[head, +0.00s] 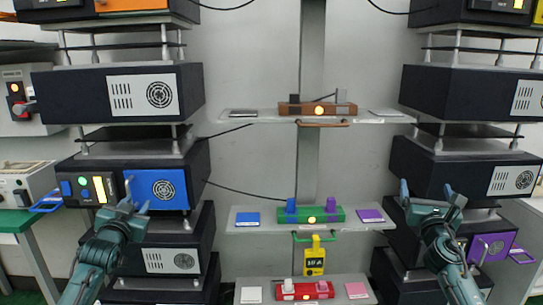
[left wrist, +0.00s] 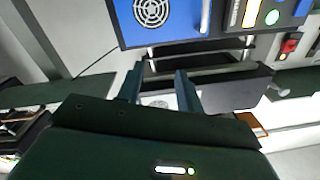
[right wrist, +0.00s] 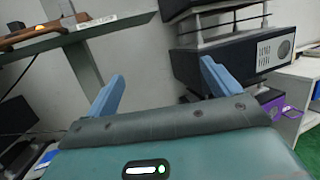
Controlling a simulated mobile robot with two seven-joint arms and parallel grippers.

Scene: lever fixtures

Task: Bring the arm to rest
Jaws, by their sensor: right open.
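My left gripper (head: 138,194) is in front of the blue panel (head: 165,189) of the left rack in the head view. Its fingers are apart, with nothing between them in the left wrist view (left wrist: 160,82). The blue panel, with its upright handle (left wrist: 205,16), is at the top of that view, clear of the fingers. My right gripper (head: 427,192) is raised in front of the right rack. Its fingers are wide apart and empty in the right wrist view (right wrist: 160,85). The task line names no particular object.
Between the racks, a shelf holds a green lever fixture (head: 311,215). A brown fixture (head: 317,109) is above it and a red fixture (head: 304,291) below. A purple panel (head: 490,248) with a handle is at the lower right.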

